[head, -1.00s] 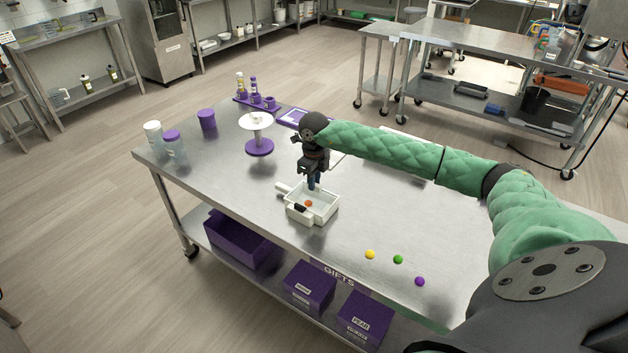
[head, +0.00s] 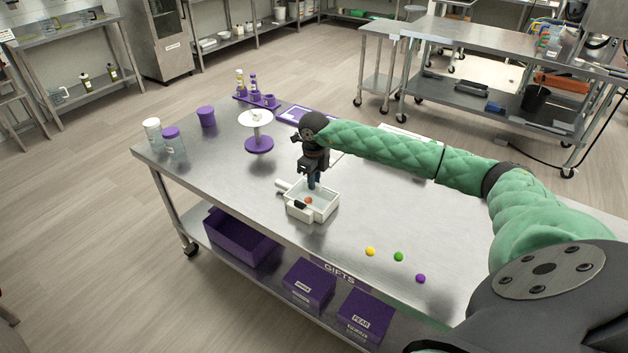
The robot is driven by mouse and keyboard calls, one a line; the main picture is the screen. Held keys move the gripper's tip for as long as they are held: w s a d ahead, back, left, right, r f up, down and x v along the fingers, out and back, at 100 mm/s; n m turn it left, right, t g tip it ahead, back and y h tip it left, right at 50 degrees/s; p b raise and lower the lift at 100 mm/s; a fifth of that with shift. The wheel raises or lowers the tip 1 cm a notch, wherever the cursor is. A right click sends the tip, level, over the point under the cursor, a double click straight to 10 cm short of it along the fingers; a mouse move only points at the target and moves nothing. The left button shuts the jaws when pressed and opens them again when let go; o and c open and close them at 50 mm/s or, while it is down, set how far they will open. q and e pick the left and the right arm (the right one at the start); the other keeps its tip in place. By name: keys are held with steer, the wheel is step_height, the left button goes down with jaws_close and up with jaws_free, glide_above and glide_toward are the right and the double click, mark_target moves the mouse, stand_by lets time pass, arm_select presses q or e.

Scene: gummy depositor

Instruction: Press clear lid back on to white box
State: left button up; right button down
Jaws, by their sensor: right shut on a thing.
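The white box (head: 325,212) sits on the steel table, with a small orange-red piece (head: 308,201) showing inside it. It has a white handle-like part on its left and a black part on its front wall. My right gripper (head: 314,185) points down at the box's far side, its fingertips at or just inside the rim. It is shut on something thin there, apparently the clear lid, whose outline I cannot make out. I cannot tell whether the lid is seated. My left gripper is not in view.
Yellow, green and purple balls (head: 398,257) lie to the right of the box. A white-topped purple stand (head: 259,143), jars (head: 172,140) and a purple cup (head: 206,116) stand at the left. My right arm crosses above the table's back right. Bare steel surrounds the box.

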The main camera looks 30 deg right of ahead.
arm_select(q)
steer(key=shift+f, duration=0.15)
arm_select(e)
steer(key=shift+f, duration=0.2)
steer(key=c, duration=1.3)
jaws_free()
step_height(320, 180, up, 7)
steer(key=b, duration=0.2)
steer(key=shift+f+b, duration=0.1)
steer(key=shift+b, duration=0.25)
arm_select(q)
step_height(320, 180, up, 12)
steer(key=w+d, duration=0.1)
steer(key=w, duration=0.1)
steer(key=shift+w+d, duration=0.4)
arm_select(e)
steer(key=shift+r, duration=0.5)
